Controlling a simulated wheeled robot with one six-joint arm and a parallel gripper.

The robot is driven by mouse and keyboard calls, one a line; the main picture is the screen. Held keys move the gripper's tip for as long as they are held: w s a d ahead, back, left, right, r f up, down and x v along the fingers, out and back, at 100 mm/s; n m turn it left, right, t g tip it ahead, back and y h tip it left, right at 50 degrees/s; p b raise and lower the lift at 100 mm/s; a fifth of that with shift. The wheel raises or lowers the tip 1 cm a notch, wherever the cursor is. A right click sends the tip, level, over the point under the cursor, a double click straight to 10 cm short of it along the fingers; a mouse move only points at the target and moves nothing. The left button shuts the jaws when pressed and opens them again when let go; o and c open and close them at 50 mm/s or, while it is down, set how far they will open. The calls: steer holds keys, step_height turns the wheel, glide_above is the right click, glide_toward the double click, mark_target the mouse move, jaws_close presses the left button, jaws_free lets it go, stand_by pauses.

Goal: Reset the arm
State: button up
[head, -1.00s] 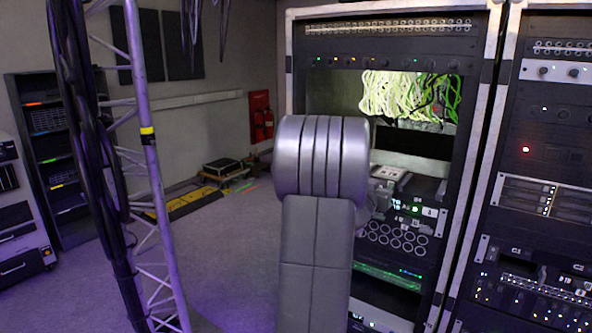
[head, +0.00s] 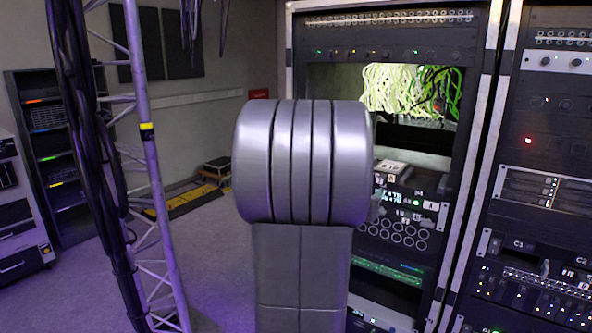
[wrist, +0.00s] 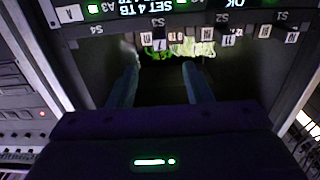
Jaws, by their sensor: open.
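My gripper (wrist: 161,88) shows in the wrist view with its two fingers apart and nothing between them. It faces a dark opening in a rack panel with small numbered tags (wrist: 180,40) along its edge, and a display strip lies above. In the head view my grey arm stands in front of the equipment rack (head: 490,120) and hides part of its left side. My gripper is not visible there.
A lattice truss (head: 150,170) with thick black cables (head: 90,150) stands at the left. A second rack (head: 555,140) stands at the right. A shelf unit (head: 50,130) and a low case (head: 217,168) are farther back. Open floor lies between truss and rack.

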steer(key=p+x, duration=0.2)
steer(key=x, duration=0.7)
steer(key=shift+w+d, duration=0.2)
steer(key=shift+w, duration=0.15)
steer(key=b, duration=0.2)
glide_toward(380, 180)
steer(key=x, duration=0.2)
steer(key=shift+w+d, duration=0.2)
steer(key=shift+w, duration=0.1)
steer(key=shift+w, duration=0.1)
